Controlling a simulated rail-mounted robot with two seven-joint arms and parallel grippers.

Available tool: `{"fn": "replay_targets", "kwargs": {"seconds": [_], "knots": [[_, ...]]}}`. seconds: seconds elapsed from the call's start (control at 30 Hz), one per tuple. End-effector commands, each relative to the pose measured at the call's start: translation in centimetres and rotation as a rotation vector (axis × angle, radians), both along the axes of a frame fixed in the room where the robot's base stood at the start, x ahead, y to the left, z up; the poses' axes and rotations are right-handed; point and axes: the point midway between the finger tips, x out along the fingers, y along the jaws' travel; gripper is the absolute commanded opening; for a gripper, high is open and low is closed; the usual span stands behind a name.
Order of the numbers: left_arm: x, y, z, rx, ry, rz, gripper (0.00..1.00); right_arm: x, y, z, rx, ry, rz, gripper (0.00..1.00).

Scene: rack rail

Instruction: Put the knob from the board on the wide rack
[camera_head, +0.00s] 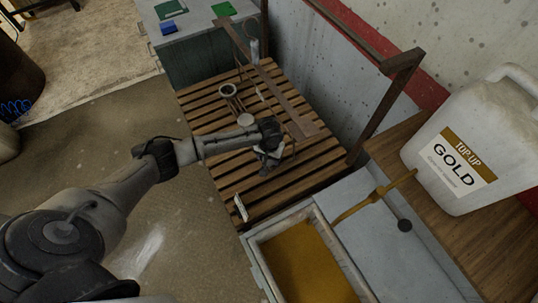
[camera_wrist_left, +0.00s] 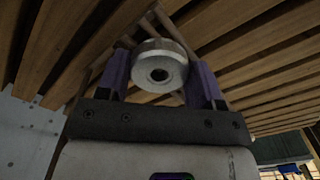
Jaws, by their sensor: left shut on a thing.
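A silver round knob (camera_wrist_left: 160,68) with a dark hole in its middle sits between the two purple fingers of my left gripper (camera_wrist_left: 162,78) in the left wrist view. The gripper is shut on it. In the head view my left gripper (camera_head: 268,162) is over the wooden slatted rack (camera_head: 205,112), right of its middle. The knob cannot be made out there. Slats also fill the background of the left wrist view (camera_wrist_left: 60,45). I cannot tell the gap between knob and slats. A narrow brown plank (camera_head: 282,98) runs lengthwise at the rack's far side. My right gripper is not in view.
A brown metal frame (camera_head: 385,100) stands on the right. A tub of amber liquid (camera_head: 305,270) is in front, with a large white jug (camera_head: 470,145) at right.

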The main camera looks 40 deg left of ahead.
Motion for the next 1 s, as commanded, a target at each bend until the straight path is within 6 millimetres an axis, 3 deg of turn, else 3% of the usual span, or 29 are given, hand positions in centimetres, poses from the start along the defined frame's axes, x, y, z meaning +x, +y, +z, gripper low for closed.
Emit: {"fn": "replay_targets", "kwargs": {"seconds": [0.47, 0.5, 0.8, 1.0], "knots": [[0.01, 0.0, -0.18, 0.0, 0.0, 0.0, 0.33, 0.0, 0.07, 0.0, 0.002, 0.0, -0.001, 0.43], [0.01, 0.0, -0.18, 0.0, 0.0, 0.0, 0.63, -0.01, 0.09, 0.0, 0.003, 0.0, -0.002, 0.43], [0.0, 0.0, -0.19, 0.001, 0.0, 0.0, 0.9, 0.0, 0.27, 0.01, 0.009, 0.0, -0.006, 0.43], [-0.03, 0.01, -0.19, 0.001, 0.0, 0.0, 0.9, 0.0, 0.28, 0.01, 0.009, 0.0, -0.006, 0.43]]}}
